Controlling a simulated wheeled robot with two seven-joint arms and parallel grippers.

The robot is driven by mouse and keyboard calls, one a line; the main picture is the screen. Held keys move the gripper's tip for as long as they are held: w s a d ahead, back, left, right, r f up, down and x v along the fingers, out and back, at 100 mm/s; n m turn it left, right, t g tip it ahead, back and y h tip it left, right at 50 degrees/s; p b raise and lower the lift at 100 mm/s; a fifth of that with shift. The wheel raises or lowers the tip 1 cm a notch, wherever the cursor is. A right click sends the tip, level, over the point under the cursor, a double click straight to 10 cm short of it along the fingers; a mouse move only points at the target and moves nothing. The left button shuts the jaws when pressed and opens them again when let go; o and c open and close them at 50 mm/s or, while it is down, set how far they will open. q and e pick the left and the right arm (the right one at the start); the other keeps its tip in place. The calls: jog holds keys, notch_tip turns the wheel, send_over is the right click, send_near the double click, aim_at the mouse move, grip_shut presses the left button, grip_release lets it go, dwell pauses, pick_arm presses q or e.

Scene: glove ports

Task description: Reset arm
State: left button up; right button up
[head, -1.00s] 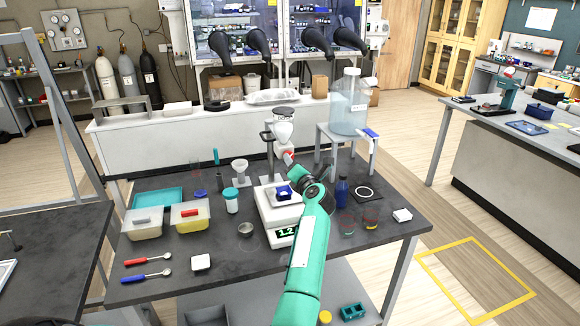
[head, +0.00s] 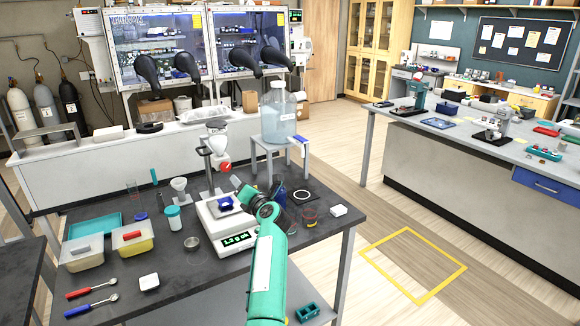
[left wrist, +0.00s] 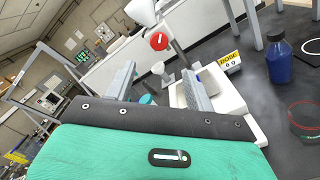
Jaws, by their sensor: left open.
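My left arm (head: 265,265), green with a dark wrist, comes in from the bottom middle of the head view. Its gripper (head: 238,184) is beside and above the right edge of the white balance (head: 240,240). In the left wrist view the two grey fingers of this gripper (left wrist: 160,84) stand wide apart with nothing held between them. A dispenser with a red knob (head: 225,167) stands behind the balance. My right gripper is not seen in either view.
A blue bottle (left wrist: 279,62) stands close to the gripper on the dark table. A large clear carboy (head: 278,112) sits on a grey stand behind. Lidded tubs (head: 82,255) and spoons (head: 92,288) lie at left. A yellow floor square (head: 440,297) lies in open floor at right.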

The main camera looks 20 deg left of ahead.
pick_arm(q)
jog(key=s+d+f+m+t+h, duration=0.1)
jog(key=s+d+f+m+h, duration=0.4)
jog(key=m, duration=0.6)
jog(key=s+d+f+m+t+h, duration=0.2)
jog(key=s+d+f+m+h, duration=0.1)
jog(key=s+d+m+h, duration=0.6)
jog(key=s+d+f+m+t+h, duration=0.1)
jog(key=s+d+f+m+h, duration=0.35)
jog(key=m, duration=0.75)
jog(key=s+d+f+m+g, duration=0.2)
jog(key=s+f+m+g, duration=0.35)
jog(key=s, duration=0.95)
jog(key=s+a+f+m+g+y, duration=0.1)
jog(key=s+a+f+g+y, duration=0.15)
jog(key=s, duration=0.65)
jog(key=s+a+f+m+g+y, duration=0.1)
jog(key=s+f+g+y, duration=0.2)
jog(key=s, duration=0.7)
notch_tip(320, 180, down, 30)
jog(key=g+h, duration=0.1)
jog(key=g, duration=0.1)
jog(key=s+a+f+g, duration=0.1)
jog(key=s+a+f, duration=0.2)
jog(key=s+f, duration=1.6)
jog(key=shift+f+g, duration=0.3)
jog(key=shift+f, duration=0.5)
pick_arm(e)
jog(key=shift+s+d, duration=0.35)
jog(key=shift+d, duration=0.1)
